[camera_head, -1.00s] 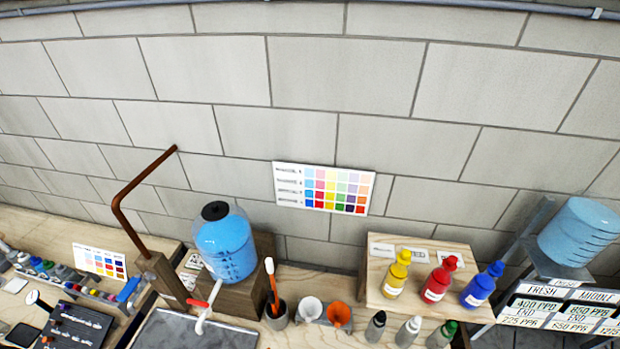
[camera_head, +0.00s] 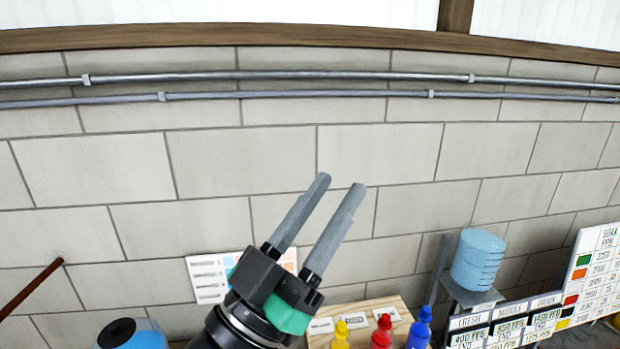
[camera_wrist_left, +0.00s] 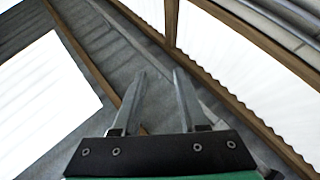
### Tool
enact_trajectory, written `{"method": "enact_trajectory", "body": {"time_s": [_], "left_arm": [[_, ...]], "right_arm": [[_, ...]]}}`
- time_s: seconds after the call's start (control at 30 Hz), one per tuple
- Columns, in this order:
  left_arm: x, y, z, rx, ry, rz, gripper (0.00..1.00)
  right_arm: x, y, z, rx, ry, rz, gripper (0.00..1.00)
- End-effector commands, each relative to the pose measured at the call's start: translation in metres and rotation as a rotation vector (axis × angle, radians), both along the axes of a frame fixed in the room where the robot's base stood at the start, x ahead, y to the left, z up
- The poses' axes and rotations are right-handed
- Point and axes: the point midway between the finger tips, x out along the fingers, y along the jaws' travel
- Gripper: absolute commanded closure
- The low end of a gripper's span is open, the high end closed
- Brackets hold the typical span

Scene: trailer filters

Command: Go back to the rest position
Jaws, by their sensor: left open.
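My left gripper (camera_head: 341,183) is raised in front of the block wall in the head view, its two grey fingers pointing up and slightly right. The fingers are apart with nothing between them. In the left wrist view the same gripper (camera_wrist_left: 160,75) is open and empty, facing grey surfaces and bright white panels. It is above the bench items and appears clear of them. My right gripper is not in either view.
Yellow (camera_head: 341,337), red (camera_head: 382,333) and blue (camera_head: 419,328) bottles stand on a wooden stand (camera_head: 400,308) at the bottom. A blue water container (camera_head: 479,262) sits at right near labelled boards (camera_head: 598,270). A colour chart (camera_head: 208,277) is partly behind my gripper. Pipes (camera_head: 250,95) cross the wall.

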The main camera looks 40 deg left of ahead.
Motion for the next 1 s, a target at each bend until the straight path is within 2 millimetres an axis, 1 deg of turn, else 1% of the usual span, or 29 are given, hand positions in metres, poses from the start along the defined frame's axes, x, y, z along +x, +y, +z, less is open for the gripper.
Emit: {"method": "enact_trajectory", "body": {"time_s": [0.03, 0.1, 0.2, 1.0], "left_arm": [[-0.020, -0.009, 0.028, 0.005, -0.080, -0.019, 0.58], [-0.040, -0.017, 0.052, 0.007, -0.155, -0.034, 0.58], [-0.054, -0.021, 0.067, 0.010, -0.203, -0.043, 0.58], [-0.054, -0.021, 0.067, 0.010, -0.203, -0.043, 0.58]], "right_arm": [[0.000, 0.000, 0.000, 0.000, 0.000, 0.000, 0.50], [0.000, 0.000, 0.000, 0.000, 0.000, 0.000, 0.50], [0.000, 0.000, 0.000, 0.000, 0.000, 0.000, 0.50], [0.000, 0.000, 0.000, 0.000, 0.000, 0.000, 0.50]]}}
